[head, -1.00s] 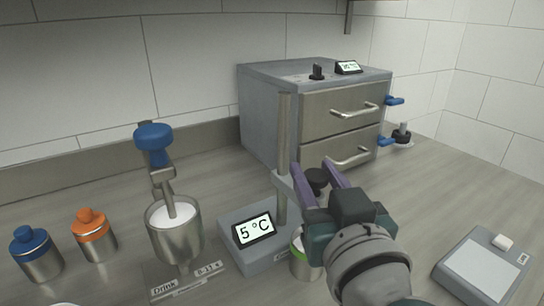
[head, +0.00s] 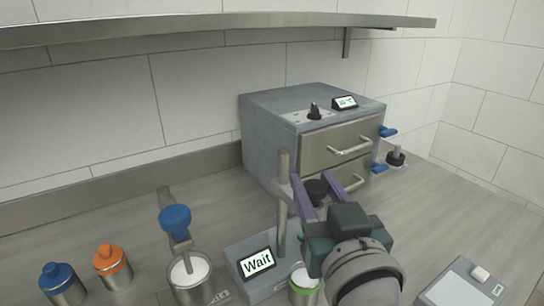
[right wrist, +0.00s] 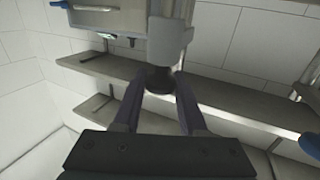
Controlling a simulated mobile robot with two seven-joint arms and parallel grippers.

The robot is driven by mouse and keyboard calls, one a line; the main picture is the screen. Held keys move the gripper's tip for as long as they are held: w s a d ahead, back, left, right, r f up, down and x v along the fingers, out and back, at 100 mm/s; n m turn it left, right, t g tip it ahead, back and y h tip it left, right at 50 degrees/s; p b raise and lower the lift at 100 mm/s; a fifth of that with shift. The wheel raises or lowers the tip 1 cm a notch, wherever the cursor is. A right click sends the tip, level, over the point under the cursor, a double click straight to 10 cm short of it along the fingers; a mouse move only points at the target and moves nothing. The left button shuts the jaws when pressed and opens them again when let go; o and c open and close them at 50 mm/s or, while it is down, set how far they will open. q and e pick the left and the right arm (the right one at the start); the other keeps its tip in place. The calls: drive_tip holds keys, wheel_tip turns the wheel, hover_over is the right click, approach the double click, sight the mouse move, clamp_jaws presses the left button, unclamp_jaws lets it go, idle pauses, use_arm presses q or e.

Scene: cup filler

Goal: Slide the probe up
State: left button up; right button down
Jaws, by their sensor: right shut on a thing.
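The probe's black knob (head: 316,190) sits between the purple fingers of my right gripper (head: 328,184), which is shut on it. The knob also shows between the fingers in the right wrist view (right wrist: 159,80). The probe's grey slider arm is on the upright post (head: 283,165), close to its top. The post stands on a grey base whose display (head: 257,263) reads "Wait". A cup with a green rim (head: 303,284) stands below the probe, partly hidden by my gripper. The probe's tip is hidden. My left gripper is not in view.
A grey two-drawer cabinet (head: 270,140) stands behind the post. A metal cup (head: 190,278) with a blue-handled tool is to the left, beside orange-topped (head: 112,262) and blue-topped bottles (head: 60,283). A scale (head: 462,290) is at right. A shelf (head: 200,25) runs above.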

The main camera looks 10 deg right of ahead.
drive_tip(key=shift+r, duration=0.35)
drive_tip(key=c, duration=0.8)
unclamp_jaws()
drive_tip(key=o, duration=0.3)
drive_tip(key=shift+f, duration=0.15)
drive_tip(key=shift+o, duration=0.2)
drive_tip(key=shift+s, duration=0.15)
drive_tip(key=s, duration=0.9)
drive_tip(key=shift+s+a, duration=0.25)
drive_tip(key=shift+s, duration=0.1)
